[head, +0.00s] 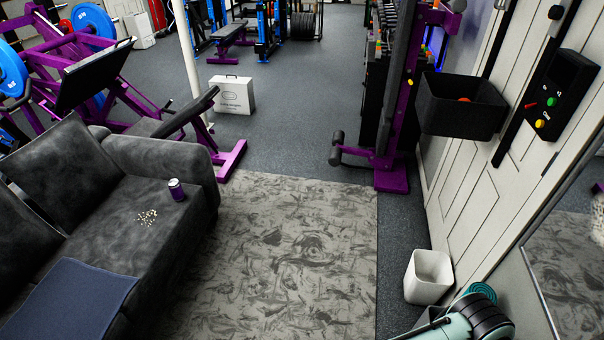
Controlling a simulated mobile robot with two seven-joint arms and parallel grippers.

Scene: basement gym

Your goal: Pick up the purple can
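The purple can (177,190) stands upright on the seat of the grey sofa (110,190), close to the sofa's right armrest. It has a silvery top and nothing covers it. Neither of my grippers shows in the head view. Part of my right arm shows at the bottom right edge, far from the can.
Popcorn-like crumbs (147,217) lie on the seat near the can. A blue-grey cloth (75,300) covers the nearer seat. A patterned rug (300,250) is clear floor beside the sofa. A white bin (428,277) stands by the right wall.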

